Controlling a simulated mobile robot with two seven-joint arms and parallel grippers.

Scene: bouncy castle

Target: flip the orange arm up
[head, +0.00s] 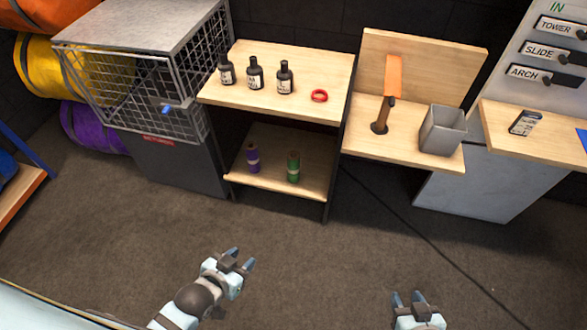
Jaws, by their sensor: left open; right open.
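The orange arm (393,76) is a flat orange strip standing up against the wooden backboard (437,66). Below it a brown post leans slightly and ends in a dark round foot (380,128) on the right wooden shelf (411,148). My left gripper (239,260) is open and empty over the floor, low and left of centre. My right gripper (410,298) is open and empty at the bottom edge, right of centre. Both are well short of the orange arm and apart from everything.
A grey square bin (442,130) stands right of the orange arm. A wire cage (140,80) is at left. A cable (430,240) crosses the floor. The carpet (310,270) before the shelves is otherwise clear.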

